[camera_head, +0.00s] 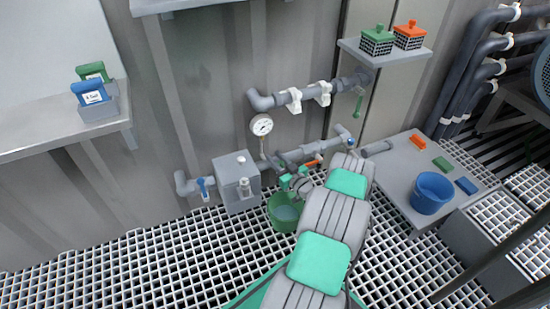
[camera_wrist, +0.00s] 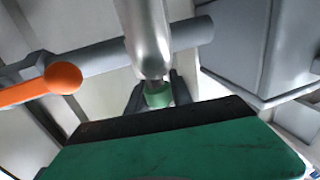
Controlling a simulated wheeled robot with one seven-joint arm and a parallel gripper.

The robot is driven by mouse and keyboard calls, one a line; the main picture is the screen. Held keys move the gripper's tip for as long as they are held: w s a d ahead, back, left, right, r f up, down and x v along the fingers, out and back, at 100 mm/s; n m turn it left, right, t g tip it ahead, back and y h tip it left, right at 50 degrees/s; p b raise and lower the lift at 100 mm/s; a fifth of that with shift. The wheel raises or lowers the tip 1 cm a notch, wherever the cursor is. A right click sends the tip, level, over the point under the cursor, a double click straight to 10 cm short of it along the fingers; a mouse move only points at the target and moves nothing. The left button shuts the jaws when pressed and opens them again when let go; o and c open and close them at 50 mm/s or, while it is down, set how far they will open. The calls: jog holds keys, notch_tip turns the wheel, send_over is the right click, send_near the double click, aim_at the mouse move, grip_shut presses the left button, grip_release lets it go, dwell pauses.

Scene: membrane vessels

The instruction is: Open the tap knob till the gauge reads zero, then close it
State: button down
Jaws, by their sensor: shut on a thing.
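The gauge (camera_head: 261,125) is a round white dial on the wall piping; its reading is too small to make out. My gripper (camera_head: 287,183) is at the low pipe, just right of the grey box and above the green bucket. In the wrist view, the dark fingers of my gripper (camera_wrist: 158,98) are shut on the small green tap knob (camera_wrist: 158,97), one on each side. A shiny metal stem (camera_wrist: 148,40) stands beyond the knob. The knob's turn angle cannot be told, and my gripper mostly hides it in the head view.
A green bucket (camera_head: 284,220) stands below the tap. An orange-handled lever (camera_wrist: 62,78) is close by on the left in the wrist view. A blue bucket (camera_head: 432,194) stands on the right bench.

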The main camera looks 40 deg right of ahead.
jog(key=m+h, duration=0.2)
jog(key=h, duration=0.1)
jog(key=m+g+h+p, duration=0.1)
jog(key=shift+s+d+h, duration=0.1)
jog(key=shift+d+h, duration=0.15)
jog(key=shift+h, duration=0.05)
jog(key=shift+s+d+m+g+h+p, duration=0.1)
jog(key=shift+d+m+g+h+p, duration=0.15)
jog(key=shift+m+g+h, duration=0.4)
jog(key=shift+s+d+m+g+h+p, duration=0.15)
jog(key=shift+m+g+h+p, duration=0.15)
jog(key=shift+m+h, duration=0.65)
jog(key=shift+f+h, duration=0.1)
jog(key=shift+h, duration=0.3)
jog(key=c, duration=1.1)
grip_release()
jog(key=shift+p+v, duration=0.6)
jog(key=shift+v, duration=3.3)
jog(key=shift+r, duration=0.2)
